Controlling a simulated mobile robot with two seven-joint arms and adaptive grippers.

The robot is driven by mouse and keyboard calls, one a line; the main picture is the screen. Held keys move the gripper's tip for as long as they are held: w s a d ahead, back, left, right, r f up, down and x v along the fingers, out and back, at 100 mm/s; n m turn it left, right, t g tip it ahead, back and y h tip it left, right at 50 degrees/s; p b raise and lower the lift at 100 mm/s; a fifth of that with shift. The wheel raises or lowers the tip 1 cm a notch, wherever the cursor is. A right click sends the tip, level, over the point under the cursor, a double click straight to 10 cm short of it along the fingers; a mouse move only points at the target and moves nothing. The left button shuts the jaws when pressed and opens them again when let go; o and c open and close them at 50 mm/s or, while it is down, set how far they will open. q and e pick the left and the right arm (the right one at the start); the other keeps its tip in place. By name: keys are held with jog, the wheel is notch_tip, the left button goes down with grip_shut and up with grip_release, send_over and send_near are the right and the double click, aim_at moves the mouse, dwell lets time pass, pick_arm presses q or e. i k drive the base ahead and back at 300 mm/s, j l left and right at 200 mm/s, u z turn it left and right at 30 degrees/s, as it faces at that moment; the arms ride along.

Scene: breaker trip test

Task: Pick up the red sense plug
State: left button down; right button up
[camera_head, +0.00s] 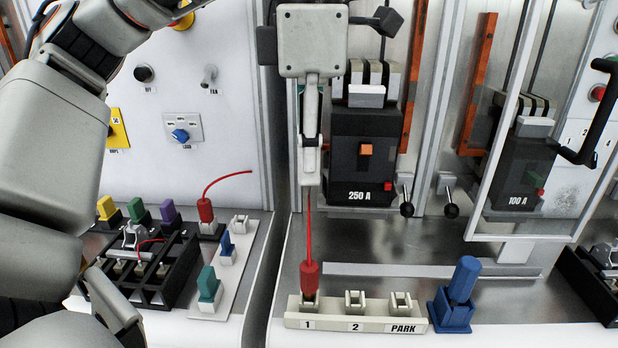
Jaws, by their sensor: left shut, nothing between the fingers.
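A red plug (309,274) stands upright in the socket marked 1 of a pale socket strip (331,322). Its red lead rises to the tip of my left gripper (311,178), where its upper part is hidden. My left gripper points straight down above this plug, shut and apart from the plug's body. A second red plug (206,211) with a curved red lead stands upright on the left bench, behind a small blue plug. I cannot tell from the picture which red plug is the sense plug. My right gripper is not in view.
Sockets 2 and PARK look empty. A blue block with a tilted blue handle (462,283) stands right of the strip. The 250 A breaker (364,150) is behind my gripper. A black rack (146,265) and a teal plug (208,284) are at left.

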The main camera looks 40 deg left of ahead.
aim_at(308, 276)
jog(key=k, duration=1)
